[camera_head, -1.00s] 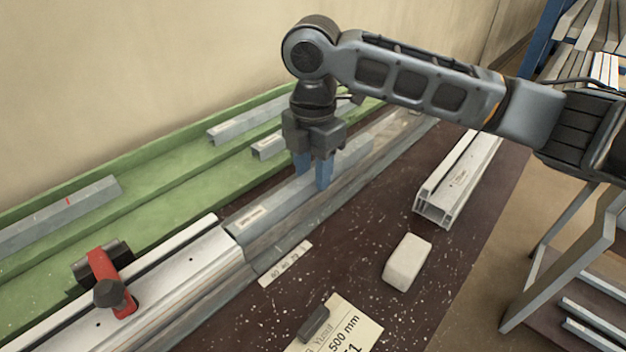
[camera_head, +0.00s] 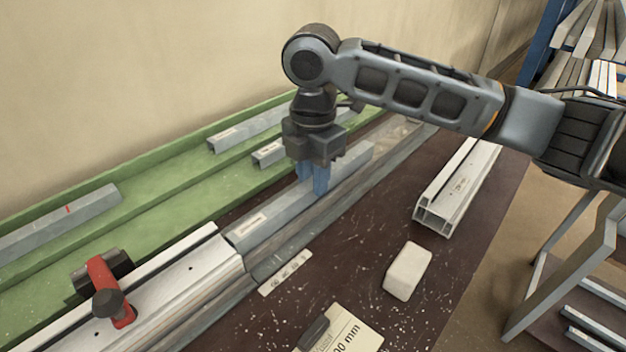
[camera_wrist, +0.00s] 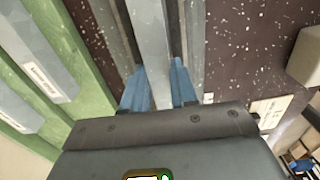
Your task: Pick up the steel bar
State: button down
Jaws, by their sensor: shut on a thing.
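The steel bar (camera_head: 258,226) is a long grey bar with a small pale label near its near end. It lies lengthwise along the grey channel at the middle of the bench; I cannot tell whether it is clear of the channel floor. My gripper (camera_head: 313,186) points down over the bar's middle, its blue fingers shut on the bar's two sides. In the wrist view the bar (camera_wrist: 150,40) runs between the fingers (camera_wrist: 160,86). The fingers hide a part of its sides.
A white rail with a red clamp (camera_head: 112,290) stands at the near left. A green tray (camera_head: 150,165) with several grey bars lies behind. A white block (camera_head: 408,271), a profile (camera_head: 460,190) and a card (camera_head: 345,332) lie on the dark bench top.

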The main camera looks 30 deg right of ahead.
notch_tip(320, 180, up, 4)
jog(key=shift+r, duration=0.1)
jog(key=s+d+r, duration=0.6)
jog(key=s+d, duration=0.1)
jog(key=d, duration=0.2)
jog(key=shift+d+r, duration=0.15)
jog(key=shift+r, duration=0.15)
